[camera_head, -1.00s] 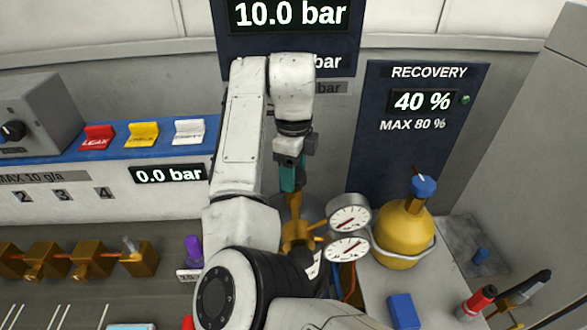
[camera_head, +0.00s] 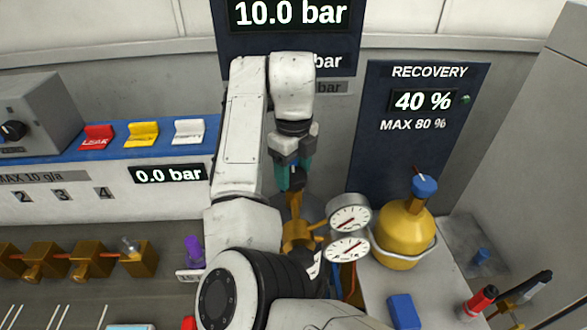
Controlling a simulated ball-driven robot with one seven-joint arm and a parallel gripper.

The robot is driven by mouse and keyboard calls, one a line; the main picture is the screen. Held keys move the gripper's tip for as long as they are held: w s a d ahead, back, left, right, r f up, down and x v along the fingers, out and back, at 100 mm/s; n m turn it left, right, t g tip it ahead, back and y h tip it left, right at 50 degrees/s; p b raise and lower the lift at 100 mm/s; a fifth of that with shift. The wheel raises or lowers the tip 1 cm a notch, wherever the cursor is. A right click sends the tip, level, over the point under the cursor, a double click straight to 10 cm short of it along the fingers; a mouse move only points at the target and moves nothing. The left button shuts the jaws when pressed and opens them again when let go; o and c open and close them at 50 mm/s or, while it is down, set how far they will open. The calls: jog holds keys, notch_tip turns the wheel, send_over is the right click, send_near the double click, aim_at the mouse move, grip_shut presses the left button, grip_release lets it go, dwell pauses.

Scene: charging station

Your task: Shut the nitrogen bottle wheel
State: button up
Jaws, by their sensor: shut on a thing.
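The nitrogen bottle (camera_head: 314,207) is a grey cylinder in the head view, largely hidden behind my arm and the brass regulator (camera_head: 297,232). A small blue wheel (camera_head: 296,169) sits at the top of the brass valve, mostly covered by the fingers. My gripper (camera_head: 293,180) points down over it, with one teal finger on each side, and is shut on the wheel. Two round white gauges (camera_head: 348,219) with red needles stand just right of the regulator. The big display (camera_head: 291,13) above reads 10.0 bar.
A yellow bottle (camera_head: 402,235) with a blue top stands close on the right, in front of the RECOVERY panel (camera_head: 425,125) reading 40 %. Hoses hang below the gauges. Brass valves (camera_head: 90,258) and a panel reading 0.0 bar (camera_head: 168,173) are at left.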

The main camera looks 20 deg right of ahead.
aim_at(294, 176)
jog(key=o, duration=1.1)
jog(key=shift+c, duration=0.2)
jog(key=shift+r+b, duration=0.45)
jog(key=shift+r, duration=0.05)
jog(key=r, duration=0.3)
jog(key=shift+s+a+r, duration=0.1)
jog(key=shift+s+r, duration=0.05)
jog(key=shift+s, duration=0.15)
jog(key=s+r+b, duration=0.1)
jog(key=s+r, duration=0.7)
jog(key=s, duration=0.5)
jog(key=shift+s+r+b, duration=0.2)
jog(key=shift+r+b, duration=0.15)
jog(key=shift+b, duration=0.05)
jog(key=shift+d, duration=0.2)
